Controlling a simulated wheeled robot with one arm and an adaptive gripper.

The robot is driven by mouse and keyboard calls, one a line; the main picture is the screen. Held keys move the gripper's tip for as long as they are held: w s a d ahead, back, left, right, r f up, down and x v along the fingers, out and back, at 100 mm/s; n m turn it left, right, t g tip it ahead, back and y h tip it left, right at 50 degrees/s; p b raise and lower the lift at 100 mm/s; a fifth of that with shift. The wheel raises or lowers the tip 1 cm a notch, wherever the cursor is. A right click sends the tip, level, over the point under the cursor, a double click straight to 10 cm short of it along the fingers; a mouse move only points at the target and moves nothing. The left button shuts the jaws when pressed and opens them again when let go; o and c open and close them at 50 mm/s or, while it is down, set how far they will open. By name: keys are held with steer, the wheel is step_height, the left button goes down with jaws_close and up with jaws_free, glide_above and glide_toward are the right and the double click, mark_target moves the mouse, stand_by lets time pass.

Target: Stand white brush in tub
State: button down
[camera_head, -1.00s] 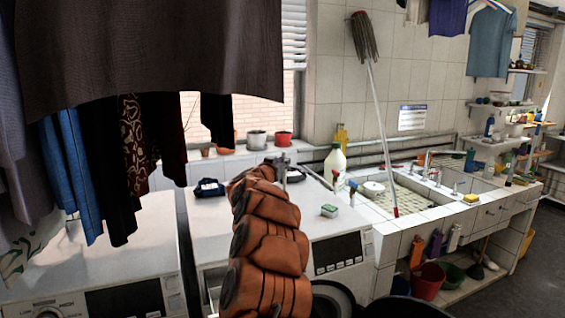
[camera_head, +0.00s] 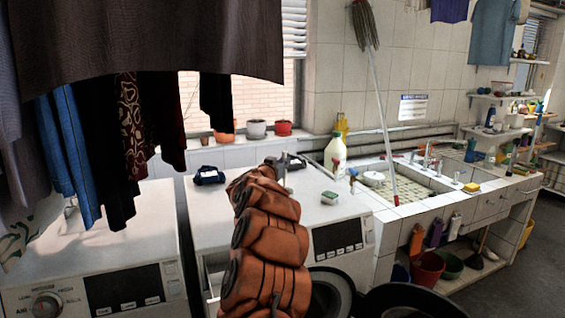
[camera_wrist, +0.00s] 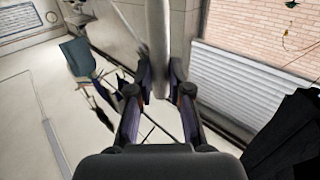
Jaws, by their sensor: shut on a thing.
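My gripper (camera_wrist: 160,85) is shut on a pale, upright, rod-like thing (camera_wrist: 158,40), which passes between the fingers in the wrist view. It may be the handle of the white brush; its bristles cannot be made out. In the head view my orange-sleeved arm reaches over the white washing machine, and my gripper (camera_head: 284,164) is small and partly hidden at its far end. A large dark round tub (camera_head: 414,293) stands on the floor at the bottom right, cut off by the frame edge. I cannot tell if this is the task's tub.
A detergent bottle (camera_head: 335,155), a green sponge (camera_head: 330,197) and a dark blue item (camera_head: 208,175) sit on the machine top. A mop (camera_head: 385,130) leans in the tiled sink (camera_head: 436,184). A red bucket (camera_head: 427,271) stands below. Clothes (camera_head: 130,100) hang at the left.

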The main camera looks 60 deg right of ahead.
steer(key=c, duration=1)
jaws_free()
steer(key=shift+a, duration=0.15)
steer(key=shift+v, duration=5.85)
